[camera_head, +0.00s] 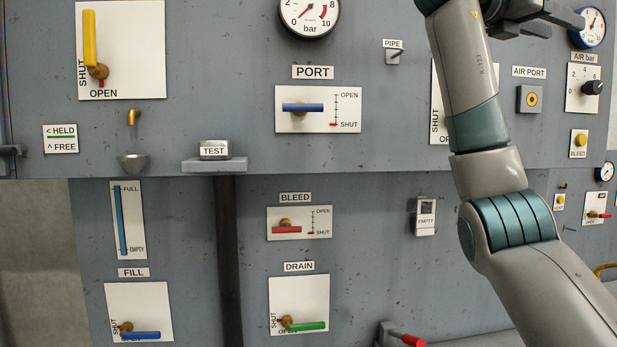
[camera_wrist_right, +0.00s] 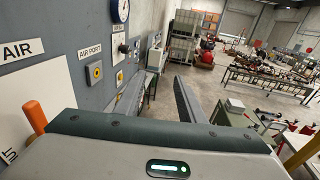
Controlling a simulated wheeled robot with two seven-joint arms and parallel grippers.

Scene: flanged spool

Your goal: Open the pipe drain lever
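A green lever (camera_head: 306,326) lies level on a white plate under the label DRAIN (camera_head: 299,267), at the bottom middle of the head view. Its brass hub is at the left end, and the plate reads SHUT beside the hub and OPEN, partly covered, below. No plate in view reads PIPE DRAIN. A yellow lever (camera_head: 89,38) stands upright at top left, along the SHUT side of its plate. My right gripper (camera_head: 558,23) is partly in view at the top right, far from both levers. My left gripper cannot be made out.
A blue PORT lever (camera_head: 303,107), a red BLEED lever (camera_head: 286,230) and a blue FILL lever (camera_head: 141,335) are on the panel. A brass spout (camera_head: 132,116) is above a cup (camera_head: 133,162). A shelf (camera_head: 214,166) juts out. My right arm covers part of the right side.

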